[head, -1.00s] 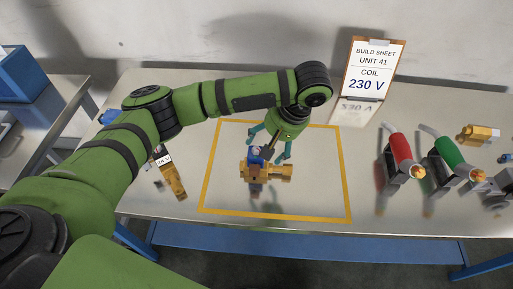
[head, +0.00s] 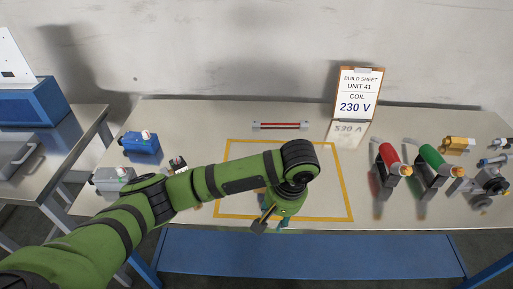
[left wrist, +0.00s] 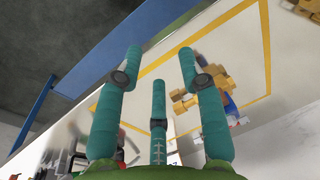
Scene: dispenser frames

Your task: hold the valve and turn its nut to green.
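The brass valve (left wrist: 180,104) with a blue part (left wrist: 229,103) lies inside the yellow outline in the left wrist view, partly covered by a finger. In the head view my left arm hides it. My left gripper (head: 274,222) is at the front edge of the bench, low in the head view. In the left wrist view its three teal fingers (left wrist: 160,64) are spread with nothing between them. The valve is beyond the right-hand finger, apparently apart from it. The nut's colour mark cannot be made out. My right gripper is not in view.
A build sheet (head: 358,92) reads coil 230 V. A red-handled tool (head: 390,158) and a green-handled tool (head: 434,160) stand at right. Blue (head: 141,145) and grey (head: 112,178) coils are at left. A red-striped bar (head: 280,126) lies behind the yellow outline (head: 345,185).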

